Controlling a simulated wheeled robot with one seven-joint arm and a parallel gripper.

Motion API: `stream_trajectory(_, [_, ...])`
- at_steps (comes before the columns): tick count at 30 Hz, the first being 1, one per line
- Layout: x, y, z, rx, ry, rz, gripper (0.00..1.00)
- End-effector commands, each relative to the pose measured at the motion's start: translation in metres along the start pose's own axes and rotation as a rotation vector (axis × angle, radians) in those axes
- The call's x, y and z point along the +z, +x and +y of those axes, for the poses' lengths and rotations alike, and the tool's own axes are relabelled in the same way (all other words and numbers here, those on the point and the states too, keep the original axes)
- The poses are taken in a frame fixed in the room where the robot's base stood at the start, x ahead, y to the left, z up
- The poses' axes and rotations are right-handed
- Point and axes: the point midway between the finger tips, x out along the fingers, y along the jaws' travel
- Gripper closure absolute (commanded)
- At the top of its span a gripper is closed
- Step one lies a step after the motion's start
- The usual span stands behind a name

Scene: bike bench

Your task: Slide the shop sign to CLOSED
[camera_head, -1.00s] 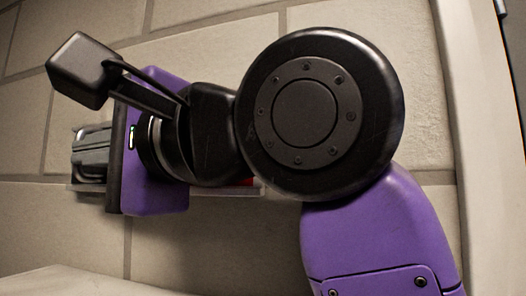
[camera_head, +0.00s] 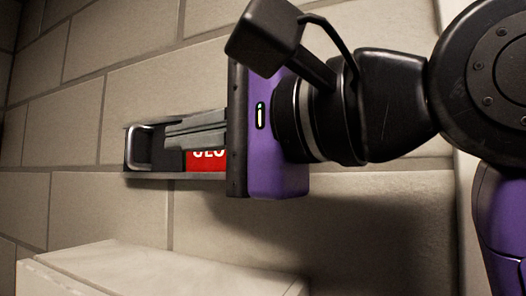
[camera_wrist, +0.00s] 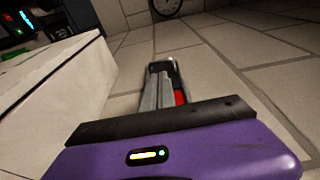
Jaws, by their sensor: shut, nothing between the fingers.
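The shop sign is a narrow metal frame (camera_head: 180,177) on the block wall. A red panel (camera_head: 207,160) with the white letters "CLO" shows in it, the rest hidden behind my gripper. My gripper (camera_head: 160,142) is shut and empty, lying along the front of the sign with its grey fingers pointing left near the frame's left end. Whether they touch the sign I cannot tell. In the wrist view the shut fingers (camera_wrist: 160,82) point away from me, with a strip of red panel (camera_wrist: 181,97) just right of them.
A pale box-like surface (camera_head: 150,270) stands below the sign; its side (camera_wrist: 70,85) fills the left of the wrist view. A round clock (camera_wrist: 166,6) is at the top of the wrist view. The wall left of the sign is clear.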

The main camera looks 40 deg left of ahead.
Motion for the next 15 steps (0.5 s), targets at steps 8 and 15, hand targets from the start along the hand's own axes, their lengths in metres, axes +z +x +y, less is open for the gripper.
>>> stream_trajectory(8, [-0.001,-0.037,0.002,0.001,-0.001,0.001,1.0])
stream_trajectory(15, [0.0,-0.043,0.0,0.001,0.0,0.0,1.0])
